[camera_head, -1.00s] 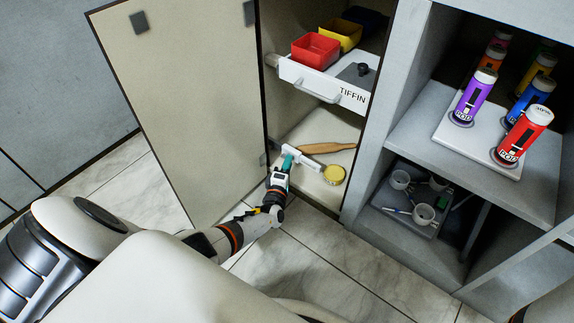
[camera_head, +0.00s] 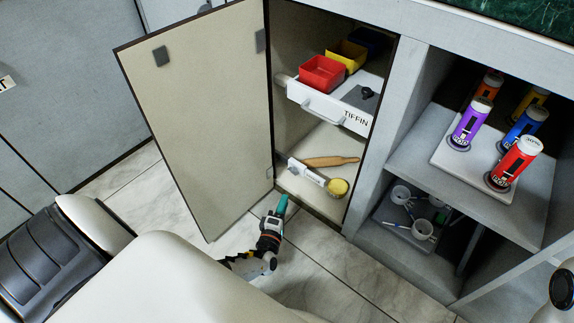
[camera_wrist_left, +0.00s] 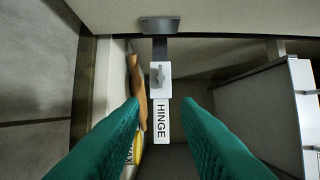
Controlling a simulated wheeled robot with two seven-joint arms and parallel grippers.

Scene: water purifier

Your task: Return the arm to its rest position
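My left gripper (camera_head: 282,204) is low in front of the open cabinet, over the tiled floor just right of the cabinet door (camera_head: 205,120). In the left wrist view its two green fingers (camera_wrist_left: 160,105) are spread apart with nothing held. The white hinge piece (camera_wrist_left: 161,100), labelled HINGE, shows beyond the gap between the fingers, apart from them. My right gripper is not in view.
A white TIFFIN drawer (camera_head: 322,106) with coloured boxes sticks out above. A wooden tool (camera_head: 331,161) and a yellow-topped item (camera_head: 338,187) are in the lower cabinet. Open shelves at right hold bottles (camera_head: 516,160) and a cup tray (camera_head: 398,222). Floor is clear around the gripper.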

